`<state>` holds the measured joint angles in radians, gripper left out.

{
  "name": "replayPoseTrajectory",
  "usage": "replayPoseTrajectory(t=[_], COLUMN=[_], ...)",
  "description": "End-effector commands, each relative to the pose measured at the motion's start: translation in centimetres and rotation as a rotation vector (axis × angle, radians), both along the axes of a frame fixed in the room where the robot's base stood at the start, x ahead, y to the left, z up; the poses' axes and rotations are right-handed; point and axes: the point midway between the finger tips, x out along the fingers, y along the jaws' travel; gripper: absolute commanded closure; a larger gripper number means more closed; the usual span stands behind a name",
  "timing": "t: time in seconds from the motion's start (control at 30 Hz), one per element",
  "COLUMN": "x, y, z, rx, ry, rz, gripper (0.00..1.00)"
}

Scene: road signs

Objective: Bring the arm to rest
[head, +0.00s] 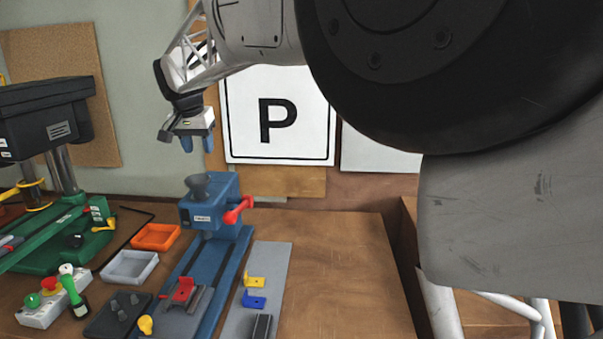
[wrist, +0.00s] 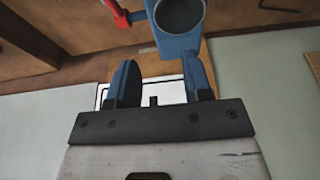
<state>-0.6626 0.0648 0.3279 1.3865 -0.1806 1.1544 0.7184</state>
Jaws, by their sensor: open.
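My gripper (head: 197,145) hangs in the air at the upper left of the head view, fingers pointing down. It is above and slightly left of the blue machine (head: 212,208) and apart from it. Its two blue fingers are spread with nothing between them, as the wrist view also shows (wrist: 159,62). In the wrist view, the blue machine (wrist: 180,42) with its dark round opening shows beyond the fingertips. My arm fills much of the upper right of the head view and hides the wall there.
The P sign (head: 300,115) is on the wall behind my arm. A green-based press (head: 60,240) stands at left. An orange tray (head: 155,237), a grey tray (head: 130,267) and a button box (head: 55,297) lie on the bench. The bench's right part (head: 340,270) is clear.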

Motion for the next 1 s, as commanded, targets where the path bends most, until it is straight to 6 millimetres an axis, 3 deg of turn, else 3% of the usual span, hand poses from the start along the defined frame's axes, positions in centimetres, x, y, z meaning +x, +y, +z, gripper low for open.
replayPoseTrajectory(t=[0.17,0.47,0.7,1.0], x=[-0.6,-3.7,-7.8,-14.4], y=[-3.8,-14.9,-23.7,-33.4], z=[0.4,0.5,-0.3,-2.4], rx=[-0.001,-0.005,-0.007,-0.006], ry=[0.004,0.016,0.024,0.032], rz=[-0.003,-0.005,-0.005,-0.008], gripper=[0.54,0.54,0.54,0.54])
